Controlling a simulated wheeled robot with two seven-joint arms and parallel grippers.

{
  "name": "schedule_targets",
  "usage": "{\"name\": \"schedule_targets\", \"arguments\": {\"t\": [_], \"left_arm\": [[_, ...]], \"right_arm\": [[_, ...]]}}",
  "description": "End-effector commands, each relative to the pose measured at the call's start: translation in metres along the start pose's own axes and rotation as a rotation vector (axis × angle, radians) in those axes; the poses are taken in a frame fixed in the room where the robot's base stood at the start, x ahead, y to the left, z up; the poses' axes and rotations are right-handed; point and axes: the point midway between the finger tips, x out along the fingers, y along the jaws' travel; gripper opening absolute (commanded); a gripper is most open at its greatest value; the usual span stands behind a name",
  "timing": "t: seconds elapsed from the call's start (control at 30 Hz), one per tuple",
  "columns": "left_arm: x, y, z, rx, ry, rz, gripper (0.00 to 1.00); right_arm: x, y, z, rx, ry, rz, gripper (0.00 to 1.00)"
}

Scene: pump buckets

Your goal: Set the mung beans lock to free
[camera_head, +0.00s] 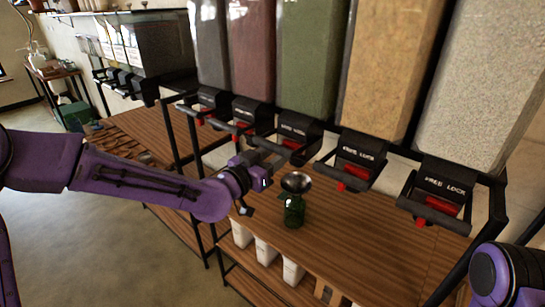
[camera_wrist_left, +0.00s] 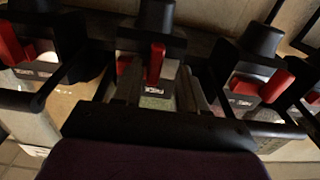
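The mung beans bin (camera_head: 318,60) is the tall green-filled one in the middle of the row. Its black dispenser (camera_head: 299,127) has a red lock (camera_head: 291,144), partly hidden by my left gripper (camera_head: 279,162). My left gripper is just below and in front of this dispenser. In the left wrist view, a red lever (camera_wrist_left: 157,63) stands nearly upright in the middle, between the two spread fingers of my left gripper (camera_wrist_left: 160,88). I cannot tell whether the fingers touch it. My right gripper is out of view; only part of that arm shows at lower right.
Similar dispensers with red locks stand on both sides, such as the right one (camera_head: 352,172). A green jar with a metal funnel (camera_head: 294,208) stands on the wooden shelf (camera_head: 350,235) below. Several white containers (camera_head: 265,250) sit lower. Black frame bars run close to the gripper.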

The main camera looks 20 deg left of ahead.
Motion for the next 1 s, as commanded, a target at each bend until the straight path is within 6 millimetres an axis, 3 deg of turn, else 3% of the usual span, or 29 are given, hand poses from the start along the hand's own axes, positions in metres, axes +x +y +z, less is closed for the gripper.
{"name": "schedule_targets", "arguments": {"t": [0.27, 0.63, 0.7, 1.0], "left_arm": [[-0.007, 0.001, 0.001, 0.001, 0.000, 0.002, 0.41], [-0.082, 0.000, 0.002, -0.003, 0.003, 0.001, 0.41], [-0.093, -0.002, -0.006, -0.008, 0.000, -0.002, 0.41], [-0.106, -0.002, 0.001, -0.002, 0.000, 0.000, 0.41]], "right_arm": [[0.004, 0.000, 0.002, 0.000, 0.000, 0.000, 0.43], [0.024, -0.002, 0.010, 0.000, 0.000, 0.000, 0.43], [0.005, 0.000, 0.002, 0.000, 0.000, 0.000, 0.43], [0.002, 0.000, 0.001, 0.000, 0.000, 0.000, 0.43]]}}
